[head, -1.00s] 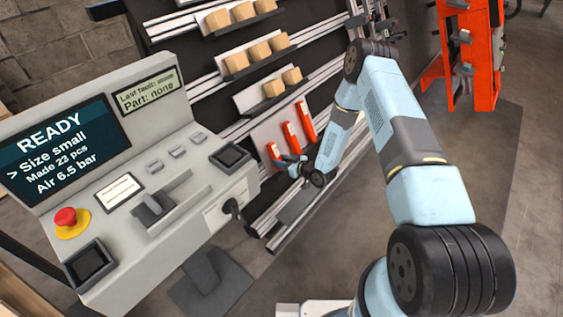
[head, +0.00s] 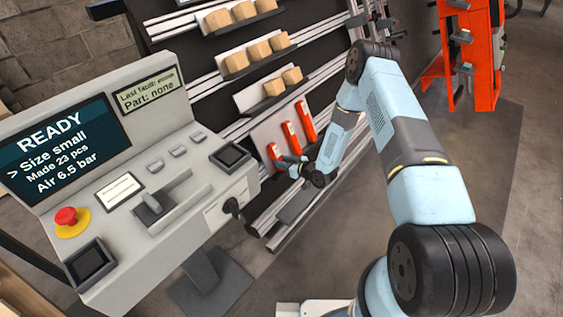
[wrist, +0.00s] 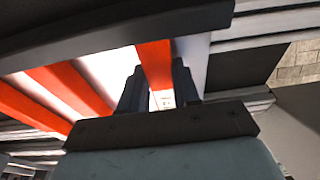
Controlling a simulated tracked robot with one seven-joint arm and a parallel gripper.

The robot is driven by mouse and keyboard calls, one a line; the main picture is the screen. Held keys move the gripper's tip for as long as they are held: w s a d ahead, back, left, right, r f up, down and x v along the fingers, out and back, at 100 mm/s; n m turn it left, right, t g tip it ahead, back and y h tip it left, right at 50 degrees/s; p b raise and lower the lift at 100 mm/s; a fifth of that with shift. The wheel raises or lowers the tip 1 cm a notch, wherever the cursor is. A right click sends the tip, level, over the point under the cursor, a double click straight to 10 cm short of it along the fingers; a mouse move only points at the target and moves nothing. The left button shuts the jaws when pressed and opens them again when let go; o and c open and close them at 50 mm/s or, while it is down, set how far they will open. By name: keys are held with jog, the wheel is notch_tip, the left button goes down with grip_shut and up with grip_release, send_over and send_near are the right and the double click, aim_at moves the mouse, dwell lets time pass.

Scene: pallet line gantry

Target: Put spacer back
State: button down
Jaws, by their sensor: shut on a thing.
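I take the spacer to be an orange-red bar (head: 273,150), the leftmost of three on the pale panel low on the rack. My gripper (head: 284,159) is at this bar, its fingers closed around the lower part. In the wrist view the bar (wrist: 154,62) stands between the two dark fingers of my gripper (wrist: 160,80), with a small pale label low on it. The bar lies at or against the panel; I cannot tell whether it touches. The middle bar (head: 290,134) and the right bar (head: 306,121) stand beside it, apart from my gripper.
Shelves with wooden blocks (head: 236,62) rise above the panel, and a dark shelf edge (wrist: 120,28) crosses close over the bar in the wrist view. A control console (head: 205,195) with a screen stands at left. An orange frame (head: 480,50) stands at far right. Floor at right is clear.

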jog(key=c, duration=0.7)
grip_release()
jog(key=shift+c, duration=0.2)
jog(key=v, duration=1.3)
jog(key=shift+s+d, duration=0.2)
jog(key=shift+d, duration=0.1)
jog(key=shift+r, duration=0.1)
